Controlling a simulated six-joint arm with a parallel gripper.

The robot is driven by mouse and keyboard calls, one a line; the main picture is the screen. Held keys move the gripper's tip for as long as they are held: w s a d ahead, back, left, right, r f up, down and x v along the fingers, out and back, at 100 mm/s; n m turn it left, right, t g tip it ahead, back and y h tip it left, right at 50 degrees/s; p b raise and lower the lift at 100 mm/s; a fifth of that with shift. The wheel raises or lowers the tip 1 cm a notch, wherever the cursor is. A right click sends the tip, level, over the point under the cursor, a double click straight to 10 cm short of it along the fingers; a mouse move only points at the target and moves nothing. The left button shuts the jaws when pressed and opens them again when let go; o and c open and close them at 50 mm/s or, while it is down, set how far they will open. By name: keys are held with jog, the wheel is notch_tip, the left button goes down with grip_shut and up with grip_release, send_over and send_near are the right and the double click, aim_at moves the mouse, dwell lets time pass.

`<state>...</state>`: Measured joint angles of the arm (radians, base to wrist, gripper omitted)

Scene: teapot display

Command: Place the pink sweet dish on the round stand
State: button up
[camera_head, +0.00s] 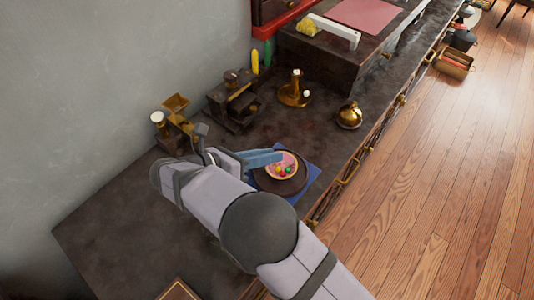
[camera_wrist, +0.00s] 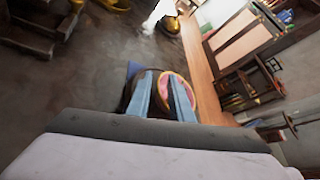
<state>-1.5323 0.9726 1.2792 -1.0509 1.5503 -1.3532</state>
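The pink sweet dish (camera_head: 272,162), a small round bowl with several coloured sweets, appears to sit on the dark round stand (camera_head: 292,188). The stand lies on a blue cloth (camera_head: 309,178). My gripper (camera_head: 278,156) reaches in from the left at the dish's far rim. In the wrist view, my gripper (camera_wrist: 162,76) has two blue fingers set apart. The dish's pink rim (camera_wrist: 163,94) shows between them, and the right finger overlaps the dish. I see no clear contact with the rim. The stand is mostly hidden behind the fingers in the wrist view.
A brass pot (camera_head: 349,115) and a brass candlestick-like piece (camera_head: 295,92) stand farther back on the dark counter. Dark wooden boxes (camera_head: 236,103) line the wall side. The counter's front edge runs close right of the cloth. The counter at front left is largely clear.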

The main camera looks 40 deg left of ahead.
aim_at(294, 163)
jog(key=shift+r, duration=0.15)
jog(key=v, duration=1.2)
